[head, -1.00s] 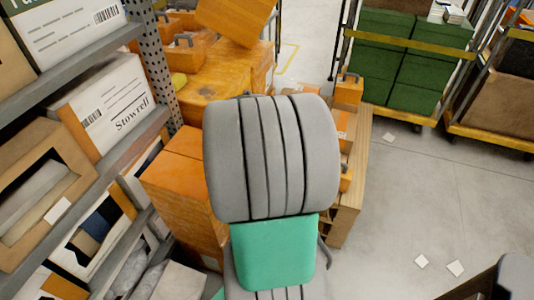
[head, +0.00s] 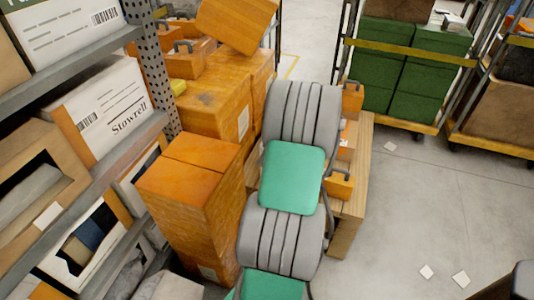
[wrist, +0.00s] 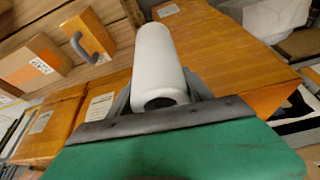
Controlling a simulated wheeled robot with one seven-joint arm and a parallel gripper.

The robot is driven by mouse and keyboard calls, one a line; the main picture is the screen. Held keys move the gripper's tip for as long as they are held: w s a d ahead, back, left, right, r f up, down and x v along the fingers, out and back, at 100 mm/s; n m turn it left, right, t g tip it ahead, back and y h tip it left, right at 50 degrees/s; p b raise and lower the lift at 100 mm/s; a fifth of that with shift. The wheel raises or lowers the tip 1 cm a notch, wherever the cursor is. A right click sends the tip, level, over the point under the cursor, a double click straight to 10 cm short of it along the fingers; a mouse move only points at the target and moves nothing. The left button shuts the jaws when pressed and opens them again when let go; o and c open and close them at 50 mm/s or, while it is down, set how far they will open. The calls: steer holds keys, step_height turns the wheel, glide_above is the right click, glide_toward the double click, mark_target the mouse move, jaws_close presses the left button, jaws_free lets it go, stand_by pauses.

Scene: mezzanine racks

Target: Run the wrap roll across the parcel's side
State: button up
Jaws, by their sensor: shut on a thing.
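My gripper (wrist: 160,98) is shut on the white wrap roll (wrist: 158,62) in the wrist view, with a dark finger on each side of it. The roll points away from the palm, its hollow near end toward the camera. An orange parcel face (wrist: 225,42) with a pale label lies behind and to the right of the roll; I cannot tell whether they touch. In the head view my arm hides the gripper and roll. Orange boxes stand left of my arm there, a near stack (head: 200,190) and a larger group (head: 215,105) behind; which is the parcel is unclear.
A shelf rack with a white box (head: 108,108) stands at the left. A wooden bench (head: 348,225) with orange handled boxes (head: 340,186) is right of my arm. A cart with green boxes (head: 410,75) stands behind. The floor (head: 420,200) at right is mostly open.

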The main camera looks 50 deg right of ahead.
steer(key=w+a+n, duration=0.1)
steer(key=w+a, duration=0.1)
steer(key=w, duration=0.3)
steer(key=shift+w+p, duration=0.3)
steer(key=shift+w, duration=0.05)
steer(key=shift+w+a, duration=0.2)
steer(key=shift+w, duration=0.3)
steer(key=shift+w+a, duration=0.2)
steer(key=shift+w, duration=0.3)
stand_by(0.9)
steer(key=shift+s+a+b, duration=0.25)
steer(key=shift+s+a, duration=0.05)
steer(key=shift+a, duration=0.6)
steer(key=shift+s+a+b, duration=0.3)
steer(key=shift+a, duration=0.65)
steer(key=shift+s+a+b, duration=0.25)
steer(key=shift+s+a, duration=0.05)
steer(key=shift+a, duration=0.6)
steer(key=shift+a+r, duration=0.1)
steer(key=shift+a, duration=0.15)
steer(key=shift+c, duration=0.7)
steer(key=shift+s+a+b, duration=0.15)
steer(key=shift+s+a, duration=0.4)
steer(key=shift+a, duration=0.85)
steer(key=shift+s+a+b, duration=0.2)
steer(key=shift+s+a, duration=0.3)
steer(key=shift+a, duration=0.9)
steer(key=shift+s+a+b, duration=0.15)
steer(key=shift+s+a, duration=0.4)
steer(key=shift+a, duration=0.85)
